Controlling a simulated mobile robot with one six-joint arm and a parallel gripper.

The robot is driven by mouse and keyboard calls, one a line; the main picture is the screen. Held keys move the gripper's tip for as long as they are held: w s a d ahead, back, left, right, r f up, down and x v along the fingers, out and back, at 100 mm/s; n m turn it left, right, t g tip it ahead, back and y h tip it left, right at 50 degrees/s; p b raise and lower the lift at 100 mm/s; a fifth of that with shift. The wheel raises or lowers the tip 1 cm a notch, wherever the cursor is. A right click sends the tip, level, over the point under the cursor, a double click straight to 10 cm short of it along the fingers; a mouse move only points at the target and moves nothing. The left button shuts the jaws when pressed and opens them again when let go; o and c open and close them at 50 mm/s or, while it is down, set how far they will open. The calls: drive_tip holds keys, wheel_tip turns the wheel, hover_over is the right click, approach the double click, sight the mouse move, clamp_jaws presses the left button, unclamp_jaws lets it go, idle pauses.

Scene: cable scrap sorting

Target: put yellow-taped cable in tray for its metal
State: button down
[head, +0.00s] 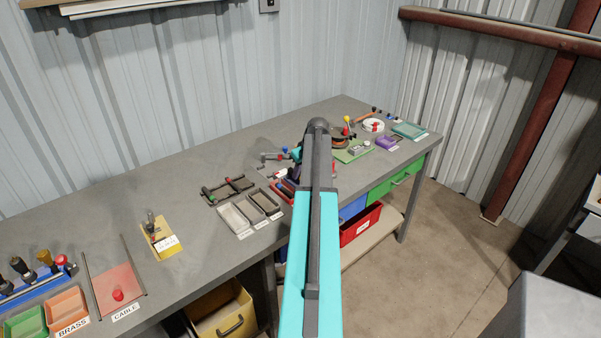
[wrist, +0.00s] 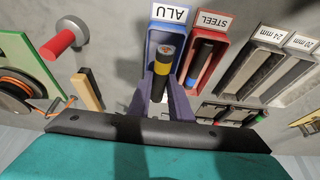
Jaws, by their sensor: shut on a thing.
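In the wrist view my gripper (wrist: 162,88) is shut on a dark cable with a yellow tape band (wrist: 161,69). The cable's cut end, with a greyish core, points away from me. It lies over the blue tray labelled ALU (wrist: 151,45); I cannot tell whether it touches the tray. The red tray labelled STEEL (wrist: 208,43) is just to the right and holds a dark cable piece with a blue band (wrist: 203,68). In the head view my arm hides the gripper and the held cable.
Grey size-labelled trays (wrist: 256,72) stand right of the STEEL tray. A red-handled part (wrist: 62,42) and an orange cable coil (wrist: 18,85) are to the left. In the head view, a BRASS tray (head: 65,306) and a red CABLE mat (head: 115,280) lie at the near left.

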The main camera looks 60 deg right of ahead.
drive_tip(key=shift+f+b, duration=0.4)
drive_tip(key=shift+f, duration=0.25)
idle(0.3)
drive_tip(key=c, duration=1.5)
unclamp_jaws()
drive_tip(key=shift+c, duration=0.2)
drive_tip(key=shift+r, duration=0.15)
drive_tip(key=shift+r+p, duration=1.4)
drive_tip(key=shift+r, duration=2)
